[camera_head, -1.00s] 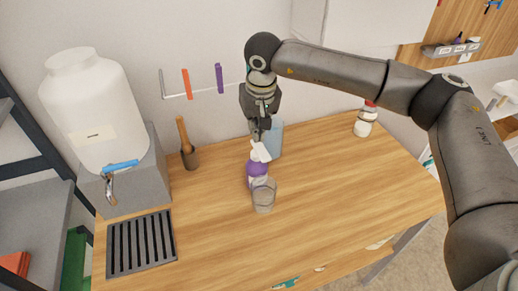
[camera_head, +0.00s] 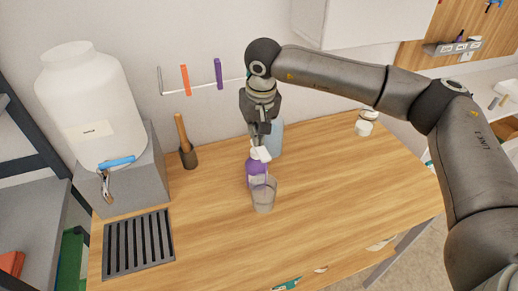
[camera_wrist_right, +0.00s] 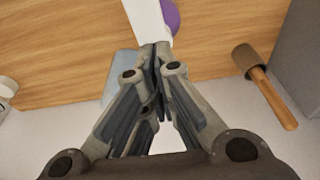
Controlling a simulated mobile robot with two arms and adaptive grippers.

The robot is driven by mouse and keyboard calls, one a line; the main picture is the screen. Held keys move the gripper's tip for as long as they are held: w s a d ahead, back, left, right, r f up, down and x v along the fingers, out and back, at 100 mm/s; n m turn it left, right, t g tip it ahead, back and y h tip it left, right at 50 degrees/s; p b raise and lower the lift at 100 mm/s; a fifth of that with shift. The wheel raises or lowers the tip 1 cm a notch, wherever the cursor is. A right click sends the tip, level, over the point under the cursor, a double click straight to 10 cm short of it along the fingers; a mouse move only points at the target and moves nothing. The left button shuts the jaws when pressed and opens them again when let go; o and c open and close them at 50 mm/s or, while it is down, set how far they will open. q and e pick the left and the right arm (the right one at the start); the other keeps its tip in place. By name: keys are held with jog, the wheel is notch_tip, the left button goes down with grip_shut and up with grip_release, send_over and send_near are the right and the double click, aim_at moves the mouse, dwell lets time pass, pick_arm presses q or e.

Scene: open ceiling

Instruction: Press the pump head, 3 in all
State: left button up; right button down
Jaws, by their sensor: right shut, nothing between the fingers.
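The pump bottle (camera_head: 255,171) is purple and stands upright on the wooden table. Its white pump head (camera_head: 261,153) sits low, close above the purple collar. My right gripper (camera_head: 262,139) is shut and empty, pointing down with its fingertips on or just above the pump head. In the right wrist view, the closed fingertips (camera_wrist_right: 155,48) meet the edge of the white pump head (camera_wrist_right: 149,18), and purple (camera_wrist_right: 172,16) shows beside it. A clear cup (camera_head: 263,198) stands in front of the bottle, under the spout side. My left gripper is not in view.
A bluish container (camera_head: 275,138) stands just behind the bottle.

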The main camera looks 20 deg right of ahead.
jog(key=shift+f+b, duration=0.4)
jog(key=shift+f, duration=0.25)
jog(key=shift+r, duration=0.25)
jog(key=shift+w+p+v, duration=0.15)
jog(key=shift+p+v, duration=0.3)
jog(key=shift+v, duration=0.35)
jog(key=shift+w+p+v, duration=0.2)
jog(key=shift+p+v, duration=0.25)
jog(key=shift+v, duration=0.3)
jog(key=shift+s+b+x, duration=0.15)
jog(key=shift+b+x, duration=0.55)
jog(key=shift+x, duration=0.1)
jog(key=shift+s+b+x, duration=0.2)
jog(key=shift+b+x, duration=0.5)
jog(key=shift+x, duration=0.15)
jog(key=shift+w+p+v, duration=0.15)
jog(key=shift+p+v, duration=0.3)
jog(key=shift+v, duration=0.4)
jog(key=shift+w+p+v, duration=0.2)
jog(key=shift+p+v, duration=0.2)
jog(key=shift+v, duration=0.4)
